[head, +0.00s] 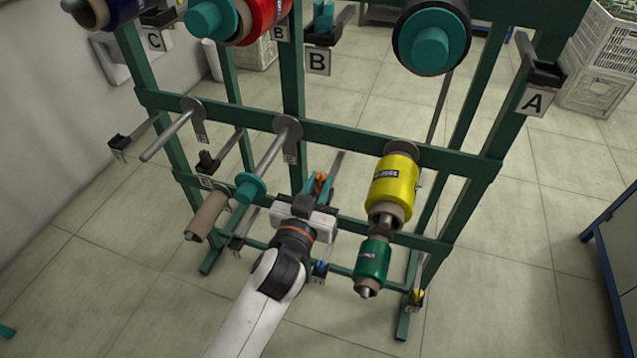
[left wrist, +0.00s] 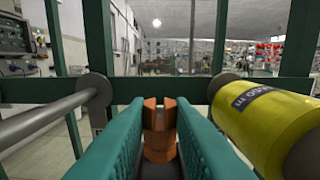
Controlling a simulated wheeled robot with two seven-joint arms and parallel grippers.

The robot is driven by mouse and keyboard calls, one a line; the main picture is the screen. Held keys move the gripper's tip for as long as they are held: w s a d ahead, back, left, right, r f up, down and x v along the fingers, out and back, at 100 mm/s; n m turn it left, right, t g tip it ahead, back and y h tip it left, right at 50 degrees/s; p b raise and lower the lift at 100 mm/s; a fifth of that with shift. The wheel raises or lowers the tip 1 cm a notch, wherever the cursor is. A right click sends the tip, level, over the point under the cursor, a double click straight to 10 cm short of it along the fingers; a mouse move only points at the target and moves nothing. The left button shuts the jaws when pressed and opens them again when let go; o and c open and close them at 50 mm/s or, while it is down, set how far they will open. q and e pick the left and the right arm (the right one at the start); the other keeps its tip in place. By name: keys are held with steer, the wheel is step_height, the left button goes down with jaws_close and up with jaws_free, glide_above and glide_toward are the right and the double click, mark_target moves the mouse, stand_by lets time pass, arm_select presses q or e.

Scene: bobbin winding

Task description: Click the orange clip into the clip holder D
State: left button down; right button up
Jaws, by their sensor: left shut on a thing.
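My left gripper (head: 316,190) is in front of the green rack, near the middle of its lower half. Its teal fingers are shut on the orange clip (head: 321,180), and only a small part of the clip shows in the head view. My right gripper is not in view.
The green rack (head: 400,143) carries a yellow spool (head: 393,190) and a green spool (head: 372,260) right of my gripper. A bare metal peg (head: 167,136) and a peg with a brown tube (head: 207,215) are on the left. Holders A (head: 533,101) and B (head: 317,61) sit higher.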

arm_select(q)
steer(key=shift+f+b, duration=0.55)
steer(key=shift+f, duration=0.4)
steer(key=c, duration=1.2)
jaws_free()
steer(key=shift+r, duration=0.1)
steer(key=shift+s, duration=0.1)
steer(key=v, duration=1.2)
steer(key=shift+b, duration=0.4)
